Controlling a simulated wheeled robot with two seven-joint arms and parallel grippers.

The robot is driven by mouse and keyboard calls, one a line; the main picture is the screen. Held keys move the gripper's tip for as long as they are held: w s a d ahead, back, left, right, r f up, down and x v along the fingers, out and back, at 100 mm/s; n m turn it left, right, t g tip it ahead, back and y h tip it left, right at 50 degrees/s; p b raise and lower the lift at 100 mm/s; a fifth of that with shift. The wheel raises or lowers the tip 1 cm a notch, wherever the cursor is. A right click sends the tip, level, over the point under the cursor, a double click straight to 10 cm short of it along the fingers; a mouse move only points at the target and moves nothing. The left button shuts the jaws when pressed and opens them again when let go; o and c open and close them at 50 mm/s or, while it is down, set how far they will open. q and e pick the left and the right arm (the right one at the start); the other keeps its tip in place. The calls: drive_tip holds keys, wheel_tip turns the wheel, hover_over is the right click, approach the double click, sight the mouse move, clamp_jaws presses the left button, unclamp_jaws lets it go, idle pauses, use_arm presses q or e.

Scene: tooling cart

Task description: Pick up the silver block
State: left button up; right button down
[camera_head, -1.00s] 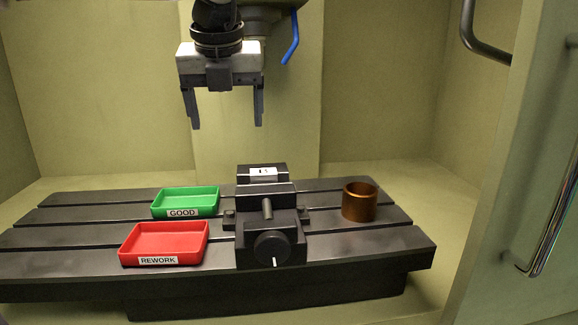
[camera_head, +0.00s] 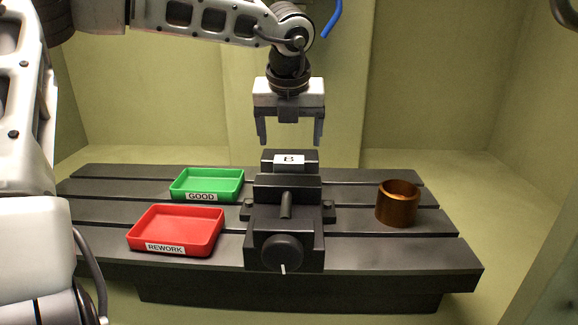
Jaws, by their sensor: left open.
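My left gripper (camera_head: 290,137) is open and empty, fingers pointing down. It hangs over the rear of the vise, its fingertips a little above the B plate in the picture. My right gripper is not in view.
A green GOOD tray (camera_head: 238,188) and a red REWORK tray (camera_head: 217,232) lie left of the vise, both empty. A copper-coloured cylinder (camera_head: 397,207) stands to the right. The slotted dark table (camera_head: 440,255) has free room at the right. Pale enclosure walls surround it.

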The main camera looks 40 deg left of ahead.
sight(289, 159)
use_arm(q)
drive_tip(key=x, duration=0.5)
drive_tip(key=shift+s+d+f+p, duration=0.1)
drive_tip(key=shift+s+f+p, duration=0.15)
drive_tip(key=shift+p, duration=0.15)
drive_tip(key=shift+c, duration=0.3)
drive_tip(key=c, duration=1)
drive_tip(key=shift+c, duration=0.7)
drive_tip(key=shift+r, duration=0.15)
